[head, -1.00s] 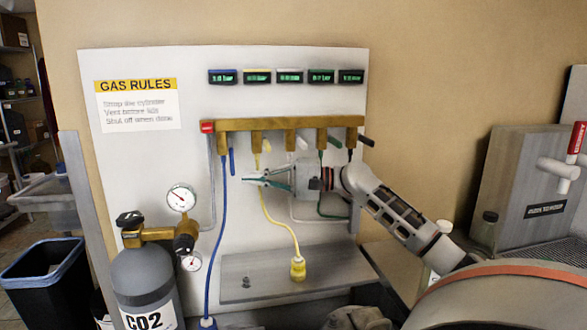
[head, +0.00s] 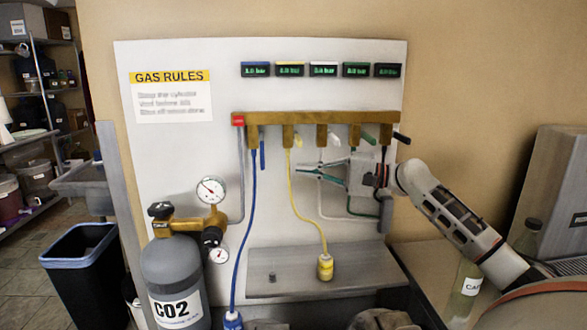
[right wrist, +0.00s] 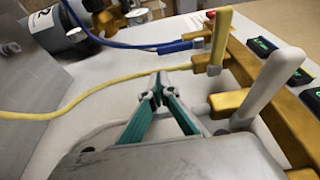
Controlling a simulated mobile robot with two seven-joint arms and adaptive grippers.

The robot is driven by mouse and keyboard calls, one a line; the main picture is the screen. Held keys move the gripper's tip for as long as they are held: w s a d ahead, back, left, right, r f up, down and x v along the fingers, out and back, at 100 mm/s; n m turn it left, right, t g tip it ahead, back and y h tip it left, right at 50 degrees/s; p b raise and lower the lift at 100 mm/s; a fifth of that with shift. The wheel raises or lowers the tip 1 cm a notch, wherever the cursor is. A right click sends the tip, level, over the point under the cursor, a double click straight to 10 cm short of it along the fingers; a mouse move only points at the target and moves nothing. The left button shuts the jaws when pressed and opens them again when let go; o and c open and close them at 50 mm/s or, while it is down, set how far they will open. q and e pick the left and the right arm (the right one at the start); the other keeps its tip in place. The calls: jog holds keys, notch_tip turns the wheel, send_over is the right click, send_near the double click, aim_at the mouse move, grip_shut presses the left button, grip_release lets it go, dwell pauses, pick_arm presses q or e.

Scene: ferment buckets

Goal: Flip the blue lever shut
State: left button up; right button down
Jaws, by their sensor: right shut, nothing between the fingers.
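The blue lever (head: 262,155) hangs straight down from the left end of the brass manifold (head: 275,118), beside the blue hose (head: 251,200). In the right wrist view the blue lever (right wrist: 176,47) lies beyond my fingertips, close to the blue hose. My right gripper (head: 297,171) is shut and empty, its tips to the right of the blue lever and a little lower, near the yellow hose (head: 289,190). In the right wrist view the gripper (right wrist: 155,82) shows its teal fingers meeting at the tips, apart from the blue lever. My left gripper is not in view.
The yellow lever (right wrist: 222,38) and white lever (right wrist: 268,88) stick out from the manifold near my right gripper. Green (head: 366,137) and black (head: 401,138) levers are further right. A CO2 cylinder (head: 172,270) with gauges stands at lower left.

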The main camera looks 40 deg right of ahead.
aim_at(262, 151)
jog(key=p+x, duration=0.2)
jog(key=x, duration=0.7)
jog(key=shift+a, duration=0.1)
dwell(0.3)
